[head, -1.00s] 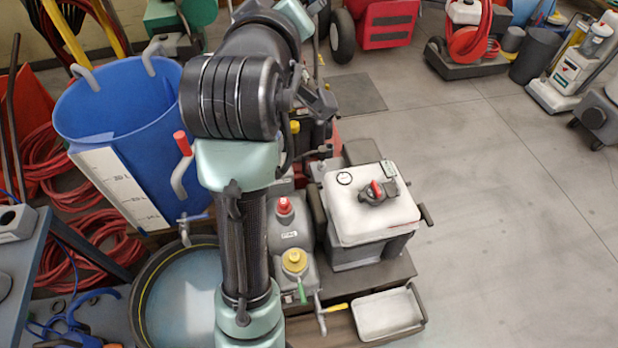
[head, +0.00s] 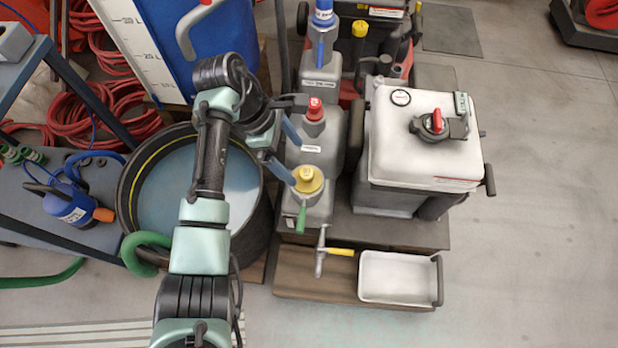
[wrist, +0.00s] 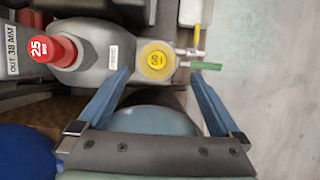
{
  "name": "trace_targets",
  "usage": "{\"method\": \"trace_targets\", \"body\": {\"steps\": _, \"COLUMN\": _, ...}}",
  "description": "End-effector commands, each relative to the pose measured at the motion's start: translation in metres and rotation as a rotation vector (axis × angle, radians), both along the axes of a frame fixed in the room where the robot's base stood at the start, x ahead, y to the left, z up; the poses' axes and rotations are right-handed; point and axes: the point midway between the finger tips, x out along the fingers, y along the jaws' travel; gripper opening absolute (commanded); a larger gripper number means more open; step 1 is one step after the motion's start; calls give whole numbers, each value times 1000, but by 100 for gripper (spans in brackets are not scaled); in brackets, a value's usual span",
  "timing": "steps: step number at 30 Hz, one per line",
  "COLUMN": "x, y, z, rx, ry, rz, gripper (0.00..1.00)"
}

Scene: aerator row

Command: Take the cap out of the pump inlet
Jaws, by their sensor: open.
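The grey pump body (head: 318,152) carries a red cap (head: 314,110) at the back and a yellow cap (head: 308,178) at the front. In the wrist view the red cap (wrist: 52,50) is marked 25 and the yellow cap (wrist: 157,60) appears marked 50. A label by the red one reads OUT 38 MM; the label by the yellow one is too small to read. My gripper (head: 298,165) is open and empty. In the wrist view its blue fingers (wrist: 160,73) point at the yellow cap, one to each side. I cannot tell their height above it.
A green-handled valve (head: 301,217) and a yellow-handled valve (head: 338,252) stick out in front of the yellow cap. A white-topped engine (head: 425,140) stands to the right, a round tub (head: 140,190) to the left. A white tray (head: 398,278) lies in front. Open floor is at right.

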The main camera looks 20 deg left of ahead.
Motion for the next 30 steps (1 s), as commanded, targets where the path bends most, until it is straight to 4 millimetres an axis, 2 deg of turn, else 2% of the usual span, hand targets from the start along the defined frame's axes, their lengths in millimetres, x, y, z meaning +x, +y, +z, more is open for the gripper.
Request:
{"method": "trace_targets", "body": {"steps": 1, "x": 1, "y": -3, "z": -13, "rx": 0, "ry": 1, "rz": 1, "gripper": 100}}
{"method": "trace_targets", "body": {"steps": 3, "x": 2, "y": -7, "z": -23, "rx": 1, "ry": 0, "rz": 0, "gripper": 100}}
{"method": "trace_targets", "body": {"steps": 11, "x": 5, "y": -14, "z": -40, "rx": 2, "ry": -3, "rz": -1, "gripper": 100}}
{"method": "trace_targets", "body": {"steps": 19, "x": 11, "y": -24, "z": -76, "rx": 3, "ry": -3, "rz": -1, "gripper": 100}}
{"method": "trace_targets", "body": {"steps": 23, "x": 12, "y": -27, "z": -83, "rx": 3, "ry": -3, "rz": -2, "gripper": 100}}
{"method": "trace_targets", "body": {"steps": 30, "x": 12, "y": -28, "z": -82, "rx": 2, "ry": -4, "rz": -1, "gripper": 98}}
